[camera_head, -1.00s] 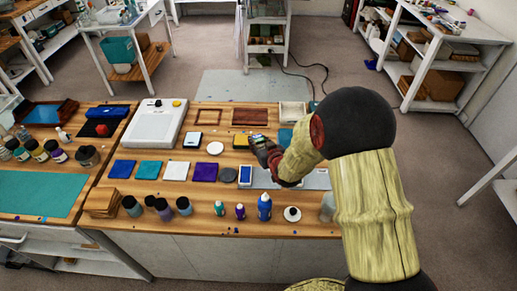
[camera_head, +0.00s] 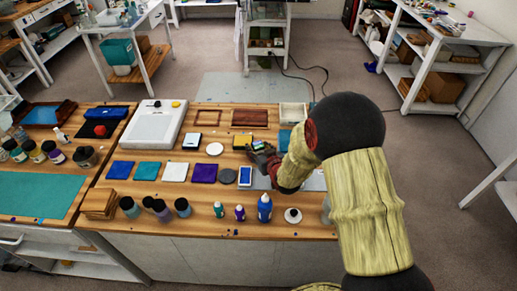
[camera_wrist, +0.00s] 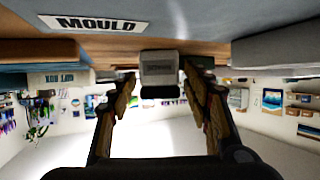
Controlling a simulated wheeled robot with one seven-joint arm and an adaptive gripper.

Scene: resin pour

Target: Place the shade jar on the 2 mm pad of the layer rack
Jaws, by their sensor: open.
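My gripper (camera_head: 262,155) is over the middle right of the wooden bench, its fingers apart. In the wrist view, which looks upside down, the open fingers (camera_wrist: 159,78) stand on either side of a small grey block-like thing with a dark end (camera_wrist: 158,68). It may be the shade jar; its small label is unreadable and I cannot tell whether the fingers touch it. A grey panel (camera_head: 316,182), partly hidden by my arm, may belong to the layer rack. The 2 mm pad cannot be made out.
Several dark-lidded jars (camera_head: 130,208) and a blue bottle (camera_head: 265,208) stand along the front edge. Coloured square tiles (camera_head: 204,173), a white device (camera_head: 155,124) and wooden frames (camera_head: 249,117) lie behind. A "MOULD" label (camera_wrist: 101,23) shows in the wrist view.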

